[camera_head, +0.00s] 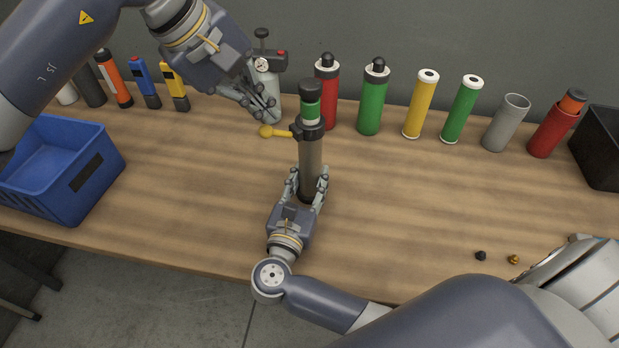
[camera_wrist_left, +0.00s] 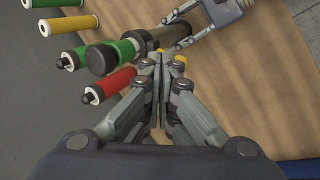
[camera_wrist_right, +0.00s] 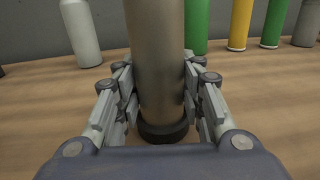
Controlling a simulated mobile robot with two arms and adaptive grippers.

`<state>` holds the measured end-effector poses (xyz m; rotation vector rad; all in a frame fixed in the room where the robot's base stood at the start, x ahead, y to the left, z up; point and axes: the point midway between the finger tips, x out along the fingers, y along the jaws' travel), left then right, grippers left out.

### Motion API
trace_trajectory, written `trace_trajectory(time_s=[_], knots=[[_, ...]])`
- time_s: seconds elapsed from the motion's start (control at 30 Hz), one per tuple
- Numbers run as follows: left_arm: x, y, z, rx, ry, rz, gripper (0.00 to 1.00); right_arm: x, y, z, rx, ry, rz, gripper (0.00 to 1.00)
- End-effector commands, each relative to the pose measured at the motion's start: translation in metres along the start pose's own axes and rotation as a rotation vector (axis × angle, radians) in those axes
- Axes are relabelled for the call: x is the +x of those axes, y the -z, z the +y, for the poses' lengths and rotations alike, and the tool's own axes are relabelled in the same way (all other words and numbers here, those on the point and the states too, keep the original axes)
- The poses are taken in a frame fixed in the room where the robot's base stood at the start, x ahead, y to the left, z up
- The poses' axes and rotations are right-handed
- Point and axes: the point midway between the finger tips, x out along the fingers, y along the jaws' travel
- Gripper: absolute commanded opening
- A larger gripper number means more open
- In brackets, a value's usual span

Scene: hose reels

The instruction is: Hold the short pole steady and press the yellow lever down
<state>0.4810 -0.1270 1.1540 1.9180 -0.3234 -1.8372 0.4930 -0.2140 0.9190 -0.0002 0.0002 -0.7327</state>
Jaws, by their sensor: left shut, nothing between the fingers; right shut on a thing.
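The short pole (camera_head: 311,160) stands upright on the table, dark grey with a green and black top. It fills the middle of the right wrist view (camera_wrist_right: 157,60) and lies slantwise in the left wrist view (camera_wrist_left: 172,37). The yellow lever (camera_head: 273,132) sticks out to the left from the pole's black collar. My right gripper (camera_head: 308,186) is shut around the pole's lower part, just above its black foot. My left gripper (camera_head: 268,112) is shut and empty, above and just left of the lever's knob. In the left wrist view its closed fingers (camera_wrist_left: 160,68) hide most of the lever.
A grey bottle with a gauge (camera_head: 266,82) stands close behind my left gripper. Red (camera_head: 327,95), green (camera_head: 373,100) and yellow (camera_head: 421,105) cylinders line the back. A blue crate (camera_head: 95,185) sits at the left. Small parts (camera_head: 480,255) lie at the front right. The table's middle right is clear.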

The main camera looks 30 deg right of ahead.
Motion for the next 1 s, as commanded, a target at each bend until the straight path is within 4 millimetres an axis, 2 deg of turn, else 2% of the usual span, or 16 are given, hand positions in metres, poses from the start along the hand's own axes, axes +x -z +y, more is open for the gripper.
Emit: trace_trajectory(time_s=[1.0], knots=[[0.032, 0.000, -0.018, -0.002, 0.001, -0.001, 0.00, 0.000, 0.000, 0.000, 0.000, 0.000, 0.000, 0.00]])
